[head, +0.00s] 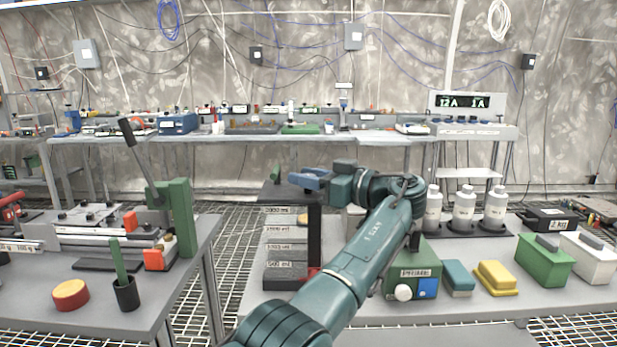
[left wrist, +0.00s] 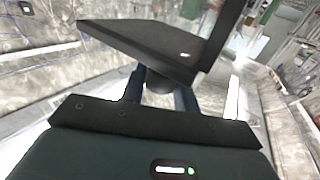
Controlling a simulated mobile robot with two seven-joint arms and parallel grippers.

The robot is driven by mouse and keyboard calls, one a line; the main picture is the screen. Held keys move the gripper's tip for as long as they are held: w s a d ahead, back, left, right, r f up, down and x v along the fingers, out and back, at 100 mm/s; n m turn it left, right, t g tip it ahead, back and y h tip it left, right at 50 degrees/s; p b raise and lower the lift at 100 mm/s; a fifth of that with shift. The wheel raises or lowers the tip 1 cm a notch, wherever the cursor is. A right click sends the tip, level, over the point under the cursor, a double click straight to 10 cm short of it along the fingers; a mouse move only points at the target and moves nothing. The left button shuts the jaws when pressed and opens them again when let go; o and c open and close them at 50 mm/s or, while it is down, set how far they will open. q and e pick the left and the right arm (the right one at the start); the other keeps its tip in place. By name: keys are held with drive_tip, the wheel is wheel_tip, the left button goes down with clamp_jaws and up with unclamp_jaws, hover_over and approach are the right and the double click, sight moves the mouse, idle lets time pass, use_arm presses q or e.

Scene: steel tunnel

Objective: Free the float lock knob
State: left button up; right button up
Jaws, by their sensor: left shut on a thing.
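A black stand (head: 314,238) with a flat black top plate (head: 283,196) rises from the middle bench, beside a stack labelled in ml. My left gripper (head: 305,179) is at the top plate, its blue fingers reaching in from the right. In the left wrist view, the fingers (left wrist: 160,85) are shut around a dark round knob (left wrist: 158,86) close under the black plate (left wrist: 140,45). The plate looks tilted in that view. Most of the knob is hidden by the fingers and plate. My right gripper is not in view.
A green box with a white knob (head: 403,292), a teal block (head: 458,278) and a yellow block (head: 495,278) sit right of my arm. White bottles (head: 464,208) stand behind. A left bench holds a green lever post (head: 180,217) and a black cup (head: 126,294). A gap separates the benches.

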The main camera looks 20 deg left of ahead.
use_arm(q)
drive_tip(key=shift+g, duration=0.3)
idle(0.5)
drive_tip(key=o, duration=0.7)
drive_tip(key=shift+c, duration=0.2)
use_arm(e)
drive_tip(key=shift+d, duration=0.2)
